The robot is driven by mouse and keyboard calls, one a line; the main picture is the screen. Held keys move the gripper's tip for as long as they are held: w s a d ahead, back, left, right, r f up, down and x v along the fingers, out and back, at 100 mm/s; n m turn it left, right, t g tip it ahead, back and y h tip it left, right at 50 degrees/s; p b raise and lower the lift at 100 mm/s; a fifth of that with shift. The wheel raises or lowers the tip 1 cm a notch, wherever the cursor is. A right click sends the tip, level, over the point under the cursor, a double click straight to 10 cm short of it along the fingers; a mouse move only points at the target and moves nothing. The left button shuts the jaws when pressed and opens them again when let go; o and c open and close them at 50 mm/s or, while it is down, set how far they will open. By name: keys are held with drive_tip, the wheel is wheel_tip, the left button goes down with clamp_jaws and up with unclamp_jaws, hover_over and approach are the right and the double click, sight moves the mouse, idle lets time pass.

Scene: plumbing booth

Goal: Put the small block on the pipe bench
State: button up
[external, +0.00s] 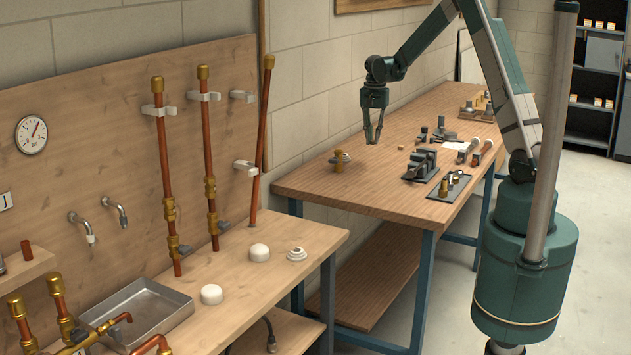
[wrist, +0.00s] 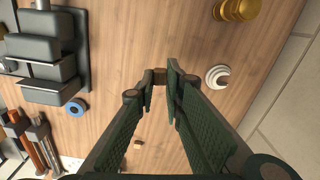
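My gripper (external: 373,138) hangs above the wooden worktable at centre, pointing down, clear of the tabletop. The pipe bench (external: 275,276) is the light wooden bench at left, below the panel with copper pipes. My gripper is to the right of it and further back.
The pipe bench holds a metal basin (external: 150,308), white caps (external: 212,294) and upright pipes. Its front right top is clear. A tiny light-brown piece (wrist: 138,145) lies below my gripper.

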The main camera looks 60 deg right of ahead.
idle(0.4)
drive_tip(key=w+a+f+n+b, duration=0.15)
drive_tip(key=a+n, duration=0.25)
drive_tip(key=a, duration=1.1)
drive_tip(key=w+a+f+n, duration=0.15)
drive_tip(key=a+n, duration=0.25)
drive_tip(key=a, duration=1)
drive_tip(key=s+a+f+n, duration=0.1)
drive_tip(key=s+a+n, duration=0.3)
drive_tip(key=a, duration=1)
drive_tip(key=s+a+n+b, duration=0.1)
drive_tip(key=s+a+n, duration=0.3)
drive_tip(key=a, duration=1)
drive_tip(key=shift+s+a+f+b, duration=0.2)
drive_tip(key=shift+s+f+b, duration=0.15)
drive_tip(key=shift+s, duration=0.3)
drive_tip(key=shift+f, duration=0.1)
drive_tip(key=shift+f+b, duration=0.35)
drive_tip(key=shift+f, duration=2.7)
drive_tip(key=shift+f, duration=0.1)
